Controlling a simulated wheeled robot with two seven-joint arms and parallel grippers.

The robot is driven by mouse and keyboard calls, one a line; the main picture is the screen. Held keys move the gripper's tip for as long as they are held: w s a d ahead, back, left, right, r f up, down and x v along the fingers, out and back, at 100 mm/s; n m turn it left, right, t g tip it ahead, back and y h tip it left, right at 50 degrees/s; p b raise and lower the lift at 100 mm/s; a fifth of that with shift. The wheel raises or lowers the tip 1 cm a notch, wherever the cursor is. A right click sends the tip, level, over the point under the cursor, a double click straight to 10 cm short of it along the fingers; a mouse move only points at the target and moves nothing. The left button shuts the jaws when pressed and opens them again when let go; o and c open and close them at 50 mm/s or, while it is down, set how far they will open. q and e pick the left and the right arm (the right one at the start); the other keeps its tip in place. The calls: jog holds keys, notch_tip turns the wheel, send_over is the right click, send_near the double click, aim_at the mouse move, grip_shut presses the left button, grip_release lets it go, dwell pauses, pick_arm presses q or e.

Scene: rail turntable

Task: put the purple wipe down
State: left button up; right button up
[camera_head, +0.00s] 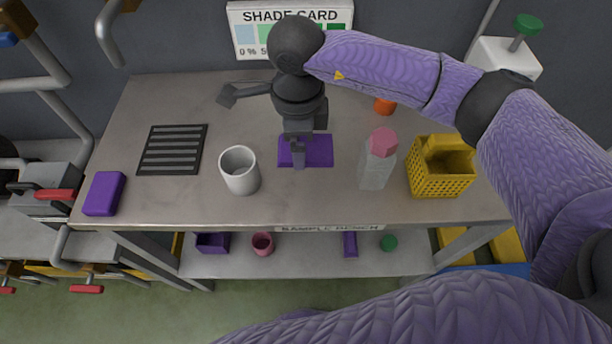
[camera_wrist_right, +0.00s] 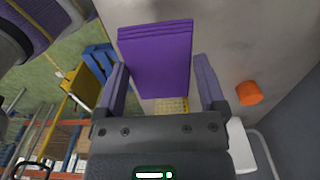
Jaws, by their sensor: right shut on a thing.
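The purple wipe (camera_head: 320,150) is a flat folded cloth over the middle of the bench (camera_head: 205,210) in the head view. My right gripper (camera_head: 299,160) comes down over it and is shut on it. In the right wrist view the wipe (camera_wrist_right: 160,60) lies between the two fingers, its layered edge at the top. The gripper hides part of the wipe in the head view. I cannot tell whether the wipe touches the bench top. My left gripper is not in view.
Left on the bench are a black slatted rack (camera_head: 172,150), a purple block (camera_head: 103,193) and a white cup (camera_head: 240,172). Right are a pink-capped bottle (camera_head: 376,165), a yellow basket (camera_head: 440,178) and an orange object (camera_head: 385,105). Bare bench shows between rack and block.

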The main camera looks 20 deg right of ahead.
aim_at(300, 181)
notch_tip(300, 181, down, 9)
jog(key=shift+f+b, duration=0.2)
jog(key=shift+b, duration=0.75)
jog(key=shift+s+f, duration=0.1)
jog(key=shift+f, duration=0.1)
jog(key=shift+c, duration=0.5)
jog(key=o, duration=0.9)
jog(key=shift+f, duration=0.1)
jog(key=r+p, duration=0.1)
jog(key=r, duration=0.8)
jog(key=shift+w+a+p, duration=0.1)
jog(key=shift+w+p, duration=0.1)
jog(key=shift+p, duration=0.15)
jog(key=shift+r, duration=0.5)
